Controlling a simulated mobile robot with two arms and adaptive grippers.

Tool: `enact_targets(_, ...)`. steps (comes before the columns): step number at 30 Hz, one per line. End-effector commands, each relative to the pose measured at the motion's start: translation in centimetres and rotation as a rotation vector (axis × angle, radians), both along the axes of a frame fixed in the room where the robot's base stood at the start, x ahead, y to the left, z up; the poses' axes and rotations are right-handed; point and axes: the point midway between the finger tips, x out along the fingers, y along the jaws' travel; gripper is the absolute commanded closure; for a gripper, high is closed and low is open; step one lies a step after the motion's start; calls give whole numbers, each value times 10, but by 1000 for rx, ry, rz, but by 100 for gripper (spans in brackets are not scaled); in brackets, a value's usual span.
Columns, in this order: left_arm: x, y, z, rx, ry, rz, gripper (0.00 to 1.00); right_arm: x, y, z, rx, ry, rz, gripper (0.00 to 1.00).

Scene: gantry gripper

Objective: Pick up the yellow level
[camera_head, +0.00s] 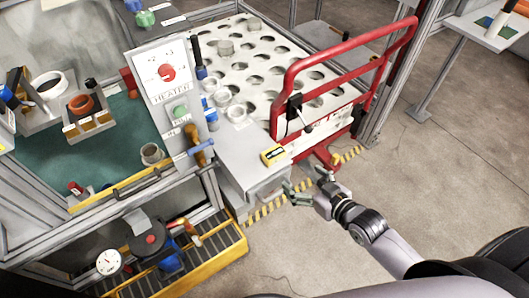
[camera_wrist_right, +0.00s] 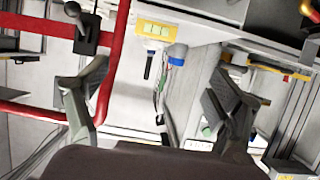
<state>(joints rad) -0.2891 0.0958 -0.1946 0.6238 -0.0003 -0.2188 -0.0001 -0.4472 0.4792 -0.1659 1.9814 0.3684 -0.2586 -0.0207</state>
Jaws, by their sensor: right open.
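The yellow level (camera_head: 273,155) is a small yellow block with a dark marking. It lies near the right edge of a grey ledge beside the red-framed cart. A yellow piece with pale windows, which looks like the same level (camera_wrist_right: 157,30), shows at the top middle of the right wrist view, beyond the fingertips. My right gripper (camera_head: 304,190) is to the right of and nearer than the level, apart from it. Its two fingers (camera_wrist_right: 157,95) are spread wide with nothing between them. My left gripper is in neither view.
The red cart handle (camera_head: 290,95) stands close to the level and shows at the left in the wrist view. A white panel with round holes (camera_head: 232,48) lies behind. The heater panel (camera_head: 165,72) stands to the left. Open floor (camera_head: 440,185) lies to the right.

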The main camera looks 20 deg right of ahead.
Motion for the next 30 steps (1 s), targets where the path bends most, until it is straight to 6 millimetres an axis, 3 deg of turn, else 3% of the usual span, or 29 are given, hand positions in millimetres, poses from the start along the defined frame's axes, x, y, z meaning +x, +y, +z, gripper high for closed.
enact_targets(3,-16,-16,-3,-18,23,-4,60,19,6,-6,2,-6,0,15)
enact_targets(8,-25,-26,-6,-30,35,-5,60,51,17,-20,2,-5,-1,15)
enact_targets(15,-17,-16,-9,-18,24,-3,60,91,31,-38,1,-2,-1,15)
enact_targets(23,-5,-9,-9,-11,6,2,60,108,36,-44,0,-2,0,15)
enact_targets(30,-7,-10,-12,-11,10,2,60,142,41,-53,1,-1,0,15)
